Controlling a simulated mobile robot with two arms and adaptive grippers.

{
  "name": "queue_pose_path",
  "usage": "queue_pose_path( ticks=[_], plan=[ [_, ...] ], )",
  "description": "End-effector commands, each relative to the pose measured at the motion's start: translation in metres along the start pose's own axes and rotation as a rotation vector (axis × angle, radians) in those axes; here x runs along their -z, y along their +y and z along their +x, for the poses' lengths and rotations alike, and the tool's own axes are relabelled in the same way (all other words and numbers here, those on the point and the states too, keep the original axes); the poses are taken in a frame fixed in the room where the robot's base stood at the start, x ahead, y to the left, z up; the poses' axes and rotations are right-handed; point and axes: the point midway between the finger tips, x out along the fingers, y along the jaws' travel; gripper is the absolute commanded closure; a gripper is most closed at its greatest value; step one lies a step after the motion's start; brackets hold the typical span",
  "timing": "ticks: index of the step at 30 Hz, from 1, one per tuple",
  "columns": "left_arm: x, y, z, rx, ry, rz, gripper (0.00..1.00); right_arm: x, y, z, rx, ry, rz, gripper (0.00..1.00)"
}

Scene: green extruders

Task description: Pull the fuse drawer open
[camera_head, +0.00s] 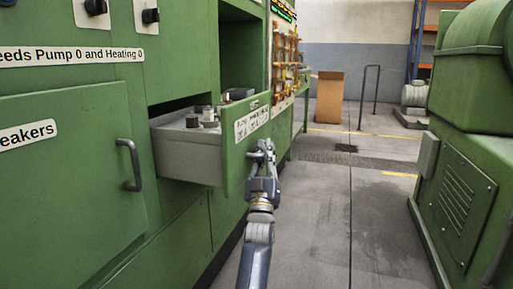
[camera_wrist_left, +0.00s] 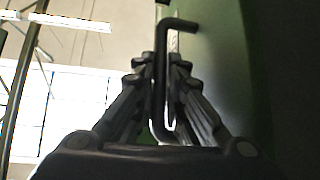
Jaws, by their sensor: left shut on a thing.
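The fuse drawer (camera_head: 185,158) stands pulled out of the green cabinet, with its grey side wall showing. Its green front panel (camera_head: 235,160) carries a white label. Several small grey and white parts (camera_head: 208,116) lie in it. My left gripper (camera_head: 263,149) is at the outer face of the front panel. In the left wrist view, its two fingers are closed around the dark bar of the drawer handle (camera_wrist_left: 160,75), whose bent end (camera_wrist_left: 180,23) sticks out above them. In the head view the gripper hides most of the handle. My right gripper is in neither view.
A green cabinet door (camera_head: 70,180) with a dark handle (camera_head: 130,165) is left of the drawer. A green machine (camera_head: 465,190) stands on the right. The grey floor (camera_head: 345,220) between them is clear. A brown box (camera_head: 330,97) stands farther back.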

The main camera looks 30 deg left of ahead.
Motion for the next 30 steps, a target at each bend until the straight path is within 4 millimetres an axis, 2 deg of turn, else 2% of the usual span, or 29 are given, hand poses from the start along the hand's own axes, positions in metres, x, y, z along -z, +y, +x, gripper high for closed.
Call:
queue_pose_path(
  ticks=[6,19,20,21,30],
  plan=[
    [-0.003,0.014,-0.003,0.001,-0.001,-0.001,1.0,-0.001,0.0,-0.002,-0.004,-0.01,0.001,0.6],
    [-0.004,0.016,-0.004,0.001,-0.001,-0.001,1.0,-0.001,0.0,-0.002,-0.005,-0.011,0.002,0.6],
    [-0.004,0.016,-0.004,0.001,-0.001,-0.001,0.82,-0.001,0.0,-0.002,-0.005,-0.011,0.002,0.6],
    [-0.004,0.016,-0.004,0.001,-0.001,-0.001,0.8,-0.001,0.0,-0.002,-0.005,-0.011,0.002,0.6],
    [-0.003,0.016,-0.004,0.001,0.0,0.0,0.8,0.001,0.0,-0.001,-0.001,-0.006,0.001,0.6]
  ],
)
